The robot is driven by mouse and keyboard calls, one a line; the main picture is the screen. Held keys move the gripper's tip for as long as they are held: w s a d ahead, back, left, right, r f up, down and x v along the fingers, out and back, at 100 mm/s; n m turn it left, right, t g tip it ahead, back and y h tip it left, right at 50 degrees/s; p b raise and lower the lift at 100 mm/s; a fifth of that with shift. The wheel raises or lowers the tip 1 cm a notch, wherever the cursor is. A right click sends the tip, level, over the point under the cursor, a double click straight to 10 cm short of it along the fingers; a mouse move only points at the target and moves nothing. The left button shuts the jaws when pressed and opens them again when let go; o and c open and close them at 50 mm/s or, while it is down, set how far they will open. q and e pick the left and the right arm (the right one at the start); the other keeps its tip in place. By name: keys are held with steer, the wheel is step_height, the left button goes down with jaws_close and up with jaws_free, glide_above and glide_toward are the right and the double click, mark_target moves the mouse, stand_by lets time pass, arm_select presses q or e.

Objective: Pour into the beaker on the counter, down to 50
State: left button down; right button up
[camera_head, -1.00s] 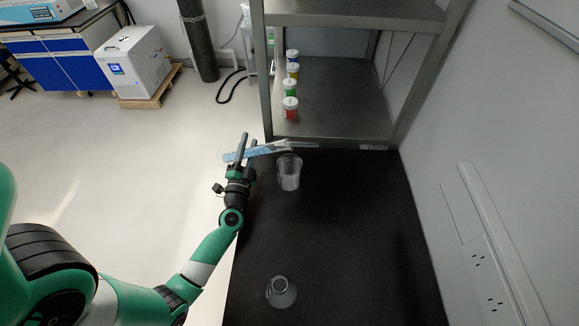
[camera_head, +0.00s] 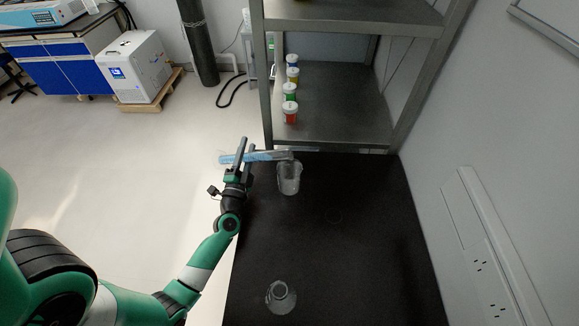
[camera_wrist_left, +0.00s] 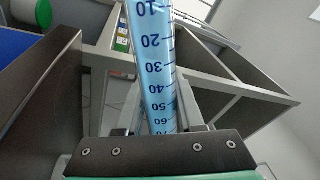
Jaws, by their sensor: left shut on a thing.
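My left gripper (camera_head: 245,150) is shut on a clear graduated cylinder (camera_head: 265,156) with blue liquid, which lies nearly level in the head view. Its right end is at the rim of the clear beaker (camera_head: 289,180) on the black counter; I cannot tell if liquid flows. In the left wrist view the cylinder (camera_wrist_left: 155,65) shows marks from 10 to 70, with blue behind them; the liquid's exact level is unclear. The beaker stands upright, right of my gripper. My right gripper is out of view.
A clear flask (camera_head: 281,297) stands at the counter's near left. A metal shelf (camera_head: 335,105) behind the beaker holds several colored-label jars (camera_head: 290,112). The counter (camera_head: 350,240) is bare in the middle and right.

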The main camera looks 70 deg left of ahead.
arm_select(q)
steer(key=shift+s+a+r+m+t, duration=0.15)
steer(key=shift+m+t, duration=0.15)
steer(key=shift+m, duration=0.4)
stand_by(1.0)
steer(key=shift+s+a+r+m+t+h+p, duration=0.15)
steer(key=shift+r+m+p, duration=0.15)
steer(key=shift+r+m, duration=0.3)
steer(key=shift+s+r+m+t+h+p, duration=0.15)
steer(key=shift+r+m+p, duration=0.15)
steer(key=shift+r+m, duration=0.25)
stand_by(1.3)
steer(key=shift+w+r+m+t, duration=0.1)
steer(key=shift+r+m+t, duration=0.2)
steer(key=shift+m, duration=0.35)
stand_by(3.0)
